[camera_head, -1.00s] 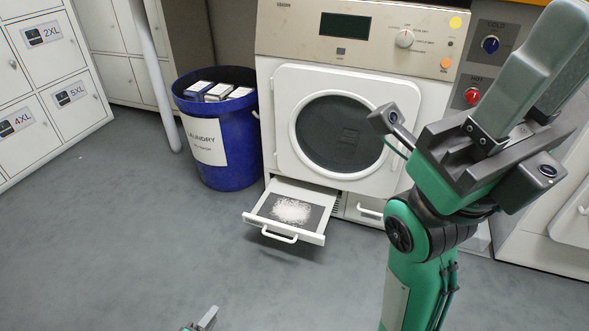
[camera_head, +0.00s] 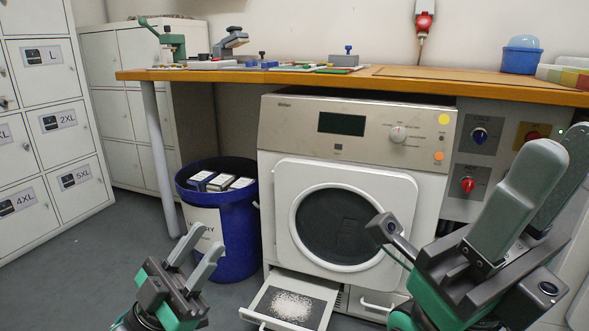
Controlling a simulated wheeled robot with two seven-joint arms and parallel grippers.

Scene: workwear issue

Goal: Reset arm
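My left gripper (camera_head: 206,236) is at the lower left, in front of the blue laundry bin. Its two grey fingers point up and stand apart with nothing between them. My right gripper (camera_head: 556,150) is large and close at the right edge, in front of the machine's right side and the control panel. Its two fingers point up and look apart, one partly behind the other, with no object seen between them.
The washing machine (camera_head: 286,133) has its round door shut and its powder drawer (camera_head: 258,316) pulled out. The blue bin (camera_head: 236,250) holds several boxes. A wooden worktop (camera_head: 410,83) with small items runs above. Lockers (camera_head: 22,70) stand at left.

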